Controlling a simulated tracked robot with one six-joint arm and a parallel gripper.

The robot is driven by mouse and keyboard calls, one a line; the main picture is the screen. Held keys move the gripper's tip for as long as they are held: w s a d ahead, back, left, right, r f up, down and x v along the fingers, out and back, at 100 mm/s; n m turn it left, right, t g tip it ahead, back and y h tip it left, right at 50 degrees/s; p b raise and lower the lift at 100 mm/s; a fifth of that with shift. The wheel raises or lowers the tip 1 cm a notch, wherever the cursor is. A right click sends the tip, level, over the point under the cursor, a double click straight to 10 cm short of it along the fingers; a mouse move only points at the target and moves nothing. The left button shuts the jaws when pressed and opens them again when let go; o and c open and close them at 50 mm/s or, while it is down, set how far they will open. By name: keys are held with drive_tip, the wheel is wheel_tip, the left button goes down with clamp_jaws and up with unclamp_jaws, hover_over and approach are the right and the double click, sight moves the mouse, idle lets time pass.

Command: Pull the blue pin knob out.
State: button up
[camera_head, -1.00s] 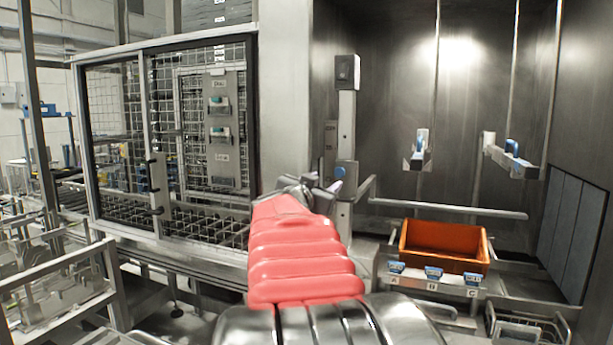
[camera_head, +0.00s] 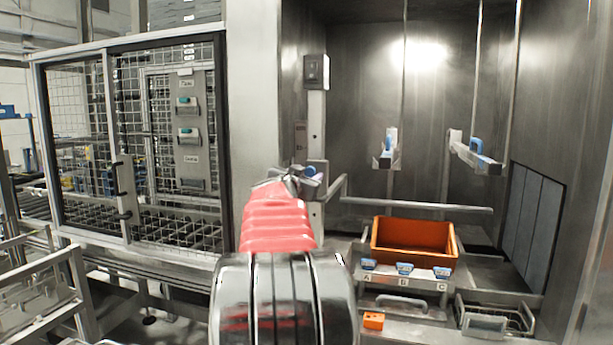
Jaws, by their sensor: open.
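The blue pin knob (camera_head: 309,171) is on the grey upright post (camera_head: 316,130) at the middle of the picture, left of the dark bay. Only a small part of it shows, because my gripper covers the rest. My gripper (camera_head: 302,181) is open at the end of my red-sleeved arm, right in front of the post at the knob's height. Its fingertips are small here, and I cannot tell whether they touch the knob or stand short of it.
A rail (camera_head: 415,206) runs right from the post. Two brackets with blue parts (camera_head: 390,141) (camera_head: 476,146) hang in the bay. A mesh door (camera_head: 130,150) stands left. A small orange block (camera_head: 373,320) lies low.

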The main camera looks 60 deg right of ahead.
drive_tip(key=shift+d, duration=0.15)
clamp_jaws()
idle(0.5)
